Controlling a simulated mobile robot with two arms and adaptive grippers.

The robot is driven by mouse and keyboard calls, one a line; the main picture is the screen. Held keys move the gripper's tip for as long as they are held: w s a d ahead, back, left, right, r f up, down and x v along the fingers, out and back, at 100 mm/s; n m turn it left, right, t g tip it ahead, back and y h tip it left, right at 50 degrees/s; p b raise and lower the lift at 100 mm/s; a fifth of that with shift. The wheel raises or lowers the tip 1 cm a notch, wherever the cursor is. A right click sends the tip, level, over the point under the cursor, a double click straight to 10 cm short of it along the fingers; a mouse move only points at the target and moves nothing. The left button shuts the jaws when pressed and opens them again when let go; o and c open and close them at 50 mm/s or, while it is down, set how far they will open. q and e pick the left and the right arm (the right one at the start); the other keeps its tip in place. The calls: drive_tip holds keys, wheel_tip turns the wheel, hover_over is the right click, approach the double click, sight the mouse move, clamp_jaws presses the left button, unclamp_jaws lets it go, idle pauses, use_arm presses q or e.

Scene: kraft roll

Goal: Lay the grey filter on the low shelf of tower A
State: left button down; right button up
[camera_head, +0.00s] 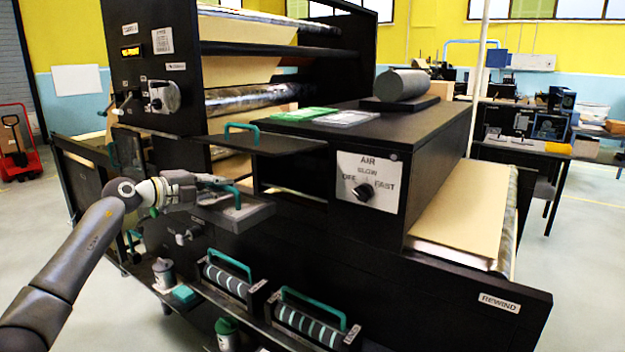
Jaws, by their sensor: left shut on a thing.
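My left gripper (218,183) is at the teal handle of a flat grey slab (245,217), which looks like the grey filter. It is shut on that handle, in front of the black machine's open bay. Part of the handle is hidden by the fingers. I cannot tell whether the slab rests on anything. Just above it is a black plate (280,146) with its own teal handle. The tall black tower (148,75) at the left has small labels too small to read, so I cannot tell which is tower A. My right gripper is not in view.
A low ledge in front holds two striped cartridges (232,281) (305,325) with teal handles and small canisters (163,272). A machine housing (430,130) with an AIR dial (367,190) bears a grey cylinder (402,85). Open floor lies at the far right.

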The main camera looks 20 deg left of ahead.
sight(250, 223)
use_arm(q)
drive_tip(key=d+f+h, duration=0.1)
drive_tip(key=d+f, duration=0.1)
drive_tip(key=d, duration=0.1)
drive_tip(key=s+d+f+m, duration=0.1)
drive_tip(key=d+f, duration=0.2)
drive_tip(key=d+f+m+g+h, duration=0.1)
drive_tip(key=d+f, duration=0.1)
drive_tip(key=d, duration=0.1)
drive_tip(key=shift+s+d+f+h, duration=0.15)
drive_tip(key=shift+s+d+h, duration=0.05)
drive_tip(key=shift+s+h, duration=0.1)
drive_tip(key=s+d+f+m+g+h, duration=0.2)
drive_tip(key=s+d+f, duration=0.35)
drive_tip(key=d, duration=0.35)
drive_tip(key=s+d+f+m+g+h, duration=0.1)
drive_tip(key=s+d+f+m+h, duration=0.1)
drive_tip(key=s+d+f, duration=0.45)
drive_tip(key=s+d+m+g+h, duration=0.1)
drive_tip(key=s+d, duration=0.7)
drive_tip(key=s, duration=0.3)
drive_tip(key=shift+s+d+g, duration=0.25)
drive_tip(key=shift+s+g, duration=0.1)
drive_tip(key=shift+g, duration=0.05)
